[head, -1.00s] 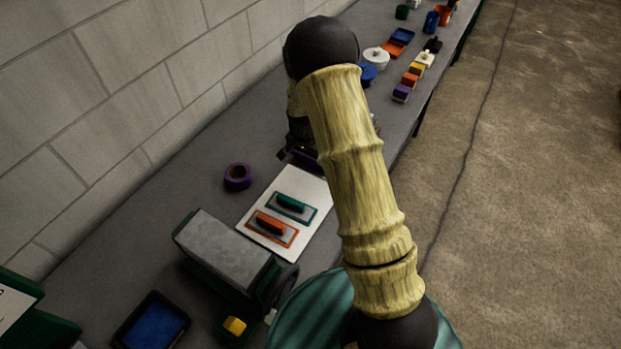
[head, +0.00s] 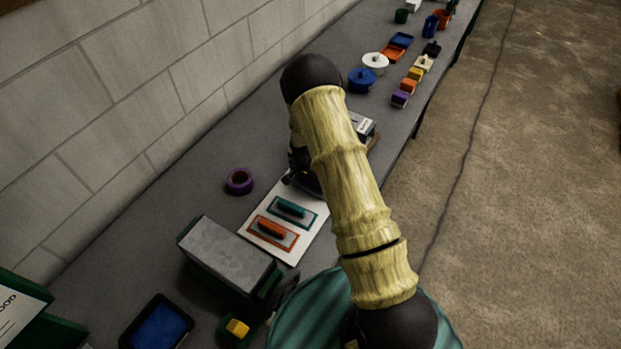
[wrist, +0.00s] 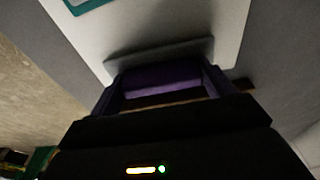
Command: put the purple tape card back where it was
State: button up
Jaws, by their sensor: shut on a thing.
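My gripper (wrist: 163,88) is shut on the purple tape card, whose purple grip (wrist: 160,77) and flat grey plate (wrist: 165,55) show in the wrist view. The plate is over the white board (wrist: 190,22); I cannot tell whether it touches. In the head view the white board (head: 262,254) carries a teal card (head: 290,208) and an orange card (head: 272,232), side by side. My gripper (head: 300,178) is at the board's far end there, mostly hidden by my arm, and the purple card is hardly visible. A corner of the teal card (wrist: 88,4) shows in the wrist view.
A purple tape roll (head: 239,181) lies left of the board. A grey-topped box (head: 228,256) and a blue-screened tablet (head: 157,325) are nearer. A labelled box (head: 361,124) stands behind my arm. Several small items line the far bench.

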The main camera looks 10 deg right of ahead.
aim_at(308, 190)
jog(key=shift+f, duration=0.25)
jog(key=shift+f, duration=0.15)
jog(key=o, duration=0.8)
jog(key=shift+r, duration=0.25)
jog(key=shift+s+a+r+b, duration=0.25)
jog(key=shift+r+b, duration=0.55)
jog(key=shift+r, duration=1.15)
jog(key=shift+s+a+r+b, duration=0.2)
jog(key=shift+r+b, duration=0.55)
jog(key=shift+r, duration=1.2)
jog(key=shift+s+a+r+b, duration=0.2)
jog(key=shift+r+b, duration=0.6)
jog(key=shift+r, duration=1.15)
